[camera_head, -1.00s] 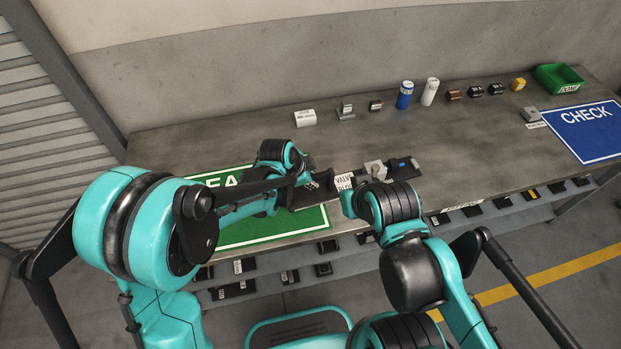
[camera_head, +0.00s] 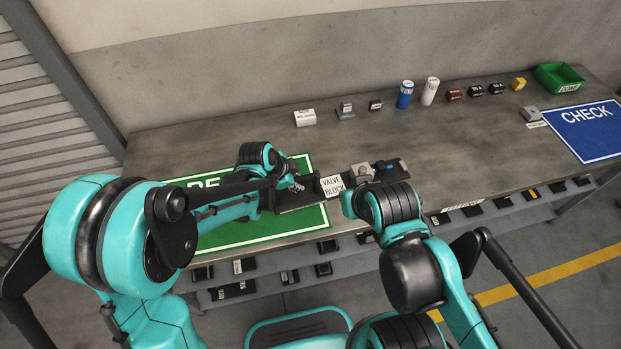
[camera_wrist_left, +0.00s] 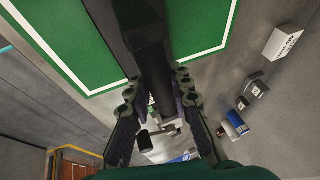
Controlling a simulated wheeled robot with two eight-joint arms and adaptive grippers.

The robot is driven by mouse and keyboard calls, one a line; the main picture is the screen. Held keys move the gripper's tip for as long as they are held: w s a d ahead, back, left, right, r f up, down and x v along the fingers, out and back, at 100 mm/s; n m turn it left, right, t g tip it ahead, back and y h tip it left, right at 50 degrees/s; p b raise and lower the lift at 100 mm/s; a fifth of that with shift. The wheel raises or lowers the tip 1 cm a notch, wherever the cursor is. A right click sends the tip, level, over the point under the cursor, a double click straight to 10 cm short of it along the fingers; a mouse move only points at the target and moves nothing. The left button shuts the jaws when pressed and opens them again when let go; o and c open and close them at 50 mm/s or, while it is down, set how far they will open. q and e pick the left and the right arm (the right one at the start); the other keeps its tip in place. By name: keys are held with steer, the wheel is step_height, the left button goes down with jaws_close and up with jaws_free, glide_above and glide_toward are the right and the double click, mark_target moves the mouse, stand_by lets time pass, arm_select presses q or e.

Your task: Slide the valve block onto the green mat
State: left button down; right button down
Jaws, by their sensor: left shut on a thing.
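The valve block is a long dark bar with a white VALVE BLOCK label (camera_head: 332,186) and grey and blue fittings at its right end. Its left part lies over the green mat (camera_head: 235,232); its right part is over bare bench. My left gripper (camera_head: 297,186) is shut on the valve block near its left part. In the left wrist view the dark bar (camera_wrist_left: 150,55) runs between my left fingers (camera_wrist_left: 160,118) and across the mat (camera_wrist_left: 75,35). My right gripper (camera_head: 349,200) is at the block's near side, right of the label; its fingers are mostly hidden.
A white box (camera_head: 305,117), small parts, a blue can (camera_head: 405,95) and a white can (camera_head: 430,91) stand along the back. A green bin (camera_head: 558,78) and blue CHECK mat (camera_head: 590,145) are at right. The bench behind the block is clear.

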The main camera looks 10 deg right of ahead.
arm_select(q)
steer(key=a+b, duration=0.1)
steer(key=a, duration=2)
steer(key=shift+a+f, duration=0.15)
steer(key=shift+a, duration=0.25)
steer(key=c, duration=1.3)
jaws_free()
steer(key=shift+w+a, duration=0.1)
steer(key=v, duration=1.2)
